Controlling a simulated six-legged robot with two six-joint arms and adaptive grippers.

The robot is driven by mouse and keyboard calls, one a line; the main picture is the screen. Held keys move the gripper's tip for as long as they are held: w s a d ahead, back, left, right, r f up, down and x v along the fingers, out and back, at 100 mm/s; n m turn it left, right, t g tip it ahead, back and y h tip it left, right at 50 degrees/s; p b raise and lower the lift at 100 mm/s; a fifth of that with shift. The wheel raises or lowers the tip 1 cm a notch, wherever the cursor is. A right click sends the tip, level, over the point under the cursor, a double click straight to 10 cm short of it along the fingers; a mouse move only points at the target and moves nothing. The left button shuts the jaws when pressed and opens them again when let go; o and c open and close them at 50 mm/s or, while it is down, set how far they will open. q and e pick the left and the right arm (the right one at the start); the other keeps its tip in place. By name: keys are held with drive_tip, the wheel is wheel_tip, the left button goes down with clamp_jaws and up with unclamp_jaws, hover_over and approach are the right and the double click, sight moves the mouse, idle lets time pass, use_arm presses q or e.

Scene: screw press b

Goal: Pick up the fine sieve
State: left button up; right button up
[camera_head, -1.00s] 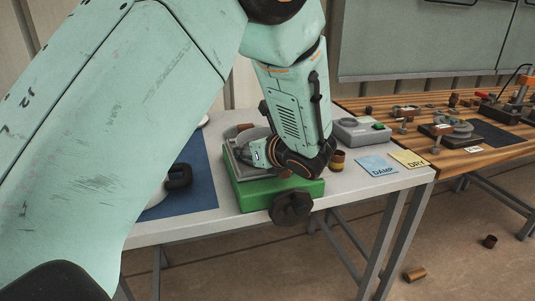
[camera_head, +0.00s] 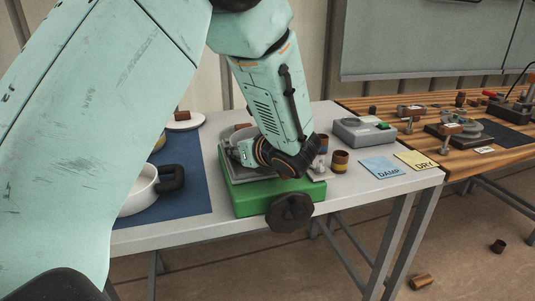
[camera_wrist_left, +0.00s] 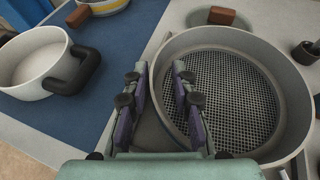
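A round grey sieve with a mesh floor (camera_wrist_left: 235,100) fills the right of the left wrist view. In the head view it is mostly hidden by my left arm, above a green base (camera_head: 270,195) with a black knob. Whether its mesh is the fine one I cannot tell. My left gripper (camera_wrist_left: 157,85) is open and empty. Its fingers appear on either side of the sieve's left rim in the wrist view, with the right finger overlapping the sieve's interior. Contact is not clear. My right gripper is not in view.
A white pot with a black handle (camera_wrist_left: 35,60) stands on the blue mat (camera_head: 190,195). A grey scale (camera_head: 364,131), a cup (camera_head: 340,161) and DAMP (camera_head: 381,168) and DRY (camera_head: 415,160) cards lie right of the base. A wooden bench (camera_head: 440,140) adjoins the table.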

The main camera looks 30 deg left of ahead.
use_arm(q)
drive_tip(key=shift+s+r, duration=0.25)
drive_tip(key=shift+s, duration=0.2)
drive_tip(key=shift+c, duration=1.4)
clamp_jaws()
drive_tip(key=shift+w+f, duration=0.15)
drive_tip(key=shift+w, duration=0.05)
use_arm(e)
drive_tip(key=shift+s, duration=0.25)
use_arm(q)
drive_tip(key=shift+s, duration=0.15)
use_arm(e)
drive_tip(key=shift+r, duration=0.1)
